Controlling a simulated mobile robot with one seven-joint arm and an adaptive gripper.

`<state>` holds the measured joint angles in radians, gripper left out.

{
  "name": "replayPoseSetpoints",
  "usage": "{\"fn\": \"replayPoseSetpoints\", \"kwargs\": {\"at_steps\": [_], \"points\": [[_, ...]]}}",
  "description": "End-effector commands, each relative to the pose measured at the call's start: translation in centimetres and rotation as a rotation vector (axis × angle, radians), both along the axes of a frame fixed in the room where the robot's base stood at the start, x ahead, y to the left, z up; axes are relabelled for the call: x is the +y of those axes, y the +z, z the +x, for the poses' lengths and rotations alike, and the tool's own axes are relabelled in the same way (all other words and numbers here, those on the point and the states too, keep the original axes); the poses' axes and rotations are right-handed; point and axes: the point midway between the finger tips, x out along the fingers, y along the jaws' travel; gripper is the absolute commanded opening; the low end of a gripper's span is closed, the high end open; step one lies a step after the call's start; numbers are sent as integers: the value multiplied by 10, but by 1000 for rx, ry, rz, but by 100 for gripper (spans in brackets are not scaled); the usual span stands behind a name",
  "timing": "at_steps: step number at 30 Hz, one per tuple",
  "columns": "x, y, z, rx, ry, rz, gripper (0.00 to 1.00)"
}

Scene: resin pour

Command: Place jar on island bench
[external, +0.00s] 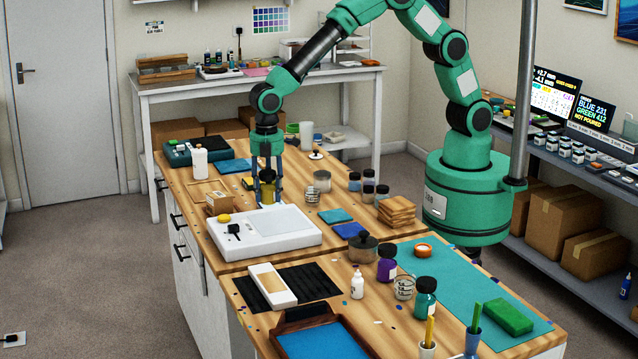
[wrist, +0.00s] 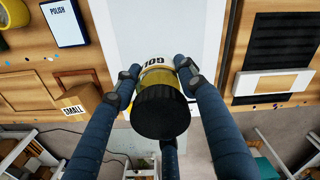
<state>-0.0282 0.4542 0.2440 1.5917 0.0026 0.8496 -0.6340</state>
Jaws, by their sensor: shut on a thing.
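A jar with a black lid (wrist: 160,110) and a yellow body is between my gripper's fingers; part of a black-on-white label shows on it. The jar also shows as a small yellow patch in the external view (external: 267,194). My gripper (external: 267,190) points down and is shut around the jar, at the back edge of a white scale-like device (external: 265,232). Its fingers also show in the wrist view (wrist: 158,84). I cannot tell whether the jar's base touches anything. The island bench (external: 393,325) has a wooden top with things spread over it.
Several dark-lidded jars (external: 368,187) and wooden blocks (external: 397,210) stand farther right. A white bottle (external: 200,160) is behind left. Small bare wood patches lie between them.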

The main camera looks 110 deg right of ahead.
Motion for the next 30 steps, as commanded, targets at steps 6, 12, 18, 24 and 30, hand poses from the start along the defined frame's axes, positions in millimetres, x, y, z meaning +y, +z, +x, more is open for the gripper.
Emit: {"fn": "replayPoseSetpoints", "kwargs": {"at_steps": [6, 12, 18, 24, 30], "points": [[85, 1, 12, -1, 97, 0, 14], [163, 1, 14, -2, 184, 1, 14], [242, 1, 7, -2, 269, 2, 14], [321, 0, -7, -3, 355, 2, 14], [399, -1, -31, -3, 442, 2, 14]]}}
